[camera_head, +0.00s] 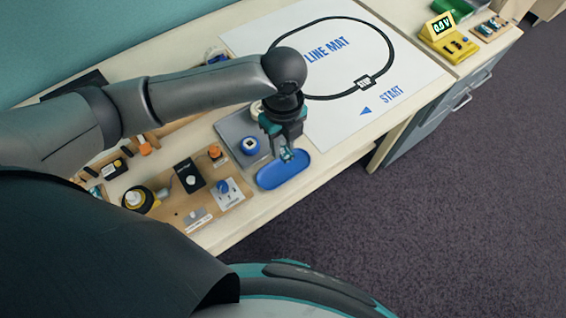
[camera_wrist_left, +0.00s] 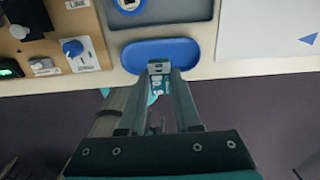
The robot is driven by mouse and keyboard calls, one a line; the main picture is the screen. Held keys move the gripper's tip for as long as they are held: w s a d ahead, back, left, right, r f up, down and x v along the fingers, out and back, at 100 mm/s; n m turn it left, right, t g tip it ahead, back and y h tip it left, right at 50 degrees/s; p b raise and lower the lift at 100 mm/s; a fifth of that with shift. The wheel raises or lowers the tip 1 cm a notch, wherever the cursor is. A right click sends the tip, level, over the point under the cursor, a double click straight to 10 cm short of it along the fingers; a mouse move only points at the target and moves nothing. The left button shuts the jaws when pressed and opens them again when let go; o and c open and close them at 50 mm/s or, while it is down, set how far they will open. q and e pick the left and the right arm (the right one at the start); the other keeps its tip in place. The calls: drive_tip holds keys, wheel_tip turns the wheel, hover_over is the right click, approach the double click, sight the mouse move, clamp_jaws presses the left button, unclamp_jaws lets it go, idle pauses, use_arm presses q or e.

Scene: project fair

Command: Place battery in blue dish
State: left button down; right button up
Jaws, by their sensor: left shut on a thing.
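My left gripper (camera_head: 287,150) points down over the near side of the table. It is shut on a small teal and silver piece, which looks like the battery (camera_wrist_left: 159,82). The blue dish (camera_head: 276,178) is an oval dish near the table's front edge, and it also shows in the left wrist view (camera_wrist_left: 190,50). In the head view the gripper is at the dish's upper right part. In the wrist view the battery overlaps the dish's near rim. Whether it touches the dish, I cannot tell. My right gripper is not in view.
A grey tray (camera_head: 229,129) with a blue-and-white round part (camera_head: 250,146) is behind the dish. A wooden board (camera_head: 175,205) with switches and knobs is to the left. The white line mat (camera_head: 330,75) lies to the right. A yellow meter (camera_head: 447,40) stands far right.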

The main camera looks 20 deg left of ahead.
sight(283, 168)
use_arm(q)
wheel_tip(283, 168, down, 8)
drive_tip(key=shift+r+b, duration=0.15)
drive_tip(key=shift+b, duration=0.85)
drive_tip(key=c, duration=1.1)
unclamp_jaws()
drive_tip(key=o, duration=0.5)
wheel_tip(283, 168, up, 12)
drive_tip(key=p, duration=0.3)
drive_tip(key=shift+r+p, duration=0.1)
drive_tip(key=shift+p, duration=0.25)
